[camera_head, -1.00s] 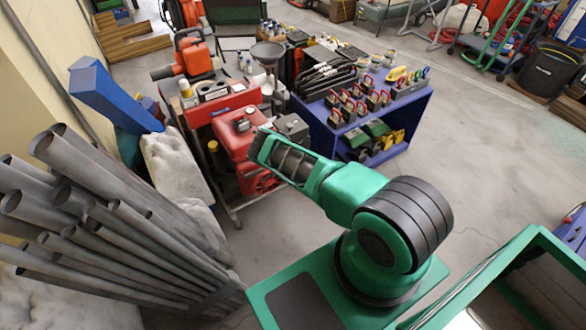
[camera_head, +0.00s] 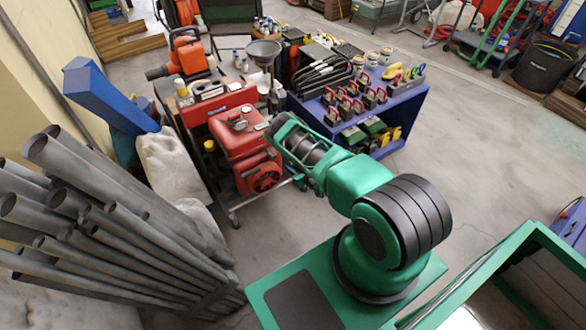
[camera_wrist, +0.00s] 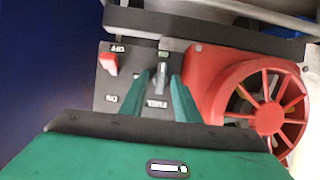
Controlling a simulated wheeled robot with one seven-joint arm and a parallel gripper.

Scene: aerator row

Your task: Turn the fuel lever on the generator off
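The red generator (camera_head: 238,133) stands on a low cart in the head view. In the wrist view its dark panel carries a grey fuel lever (camera_wrist: 162,78), upright in the picture above the word FUEL, with a small green mark at its upper end. A red switch (camera_wrist: 108,63) with OFF above and ON below sits left of it. My gripper (camera_wrist: 163,76) has its two green fingers apart, one on each side of the lever, with gaps showing. Whether the fingertips touch the lever cannot be told. In the head view my arm hides the gripper and the panel.
A red spoked wheel housing (camera_wrist: 262,100) is close right of the fingers. A dark bar crosses above the panel. A blue tool bench (camera_head: 405,115) stands right of the generator, grey pipes (camera_head: 110,235) at the left.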

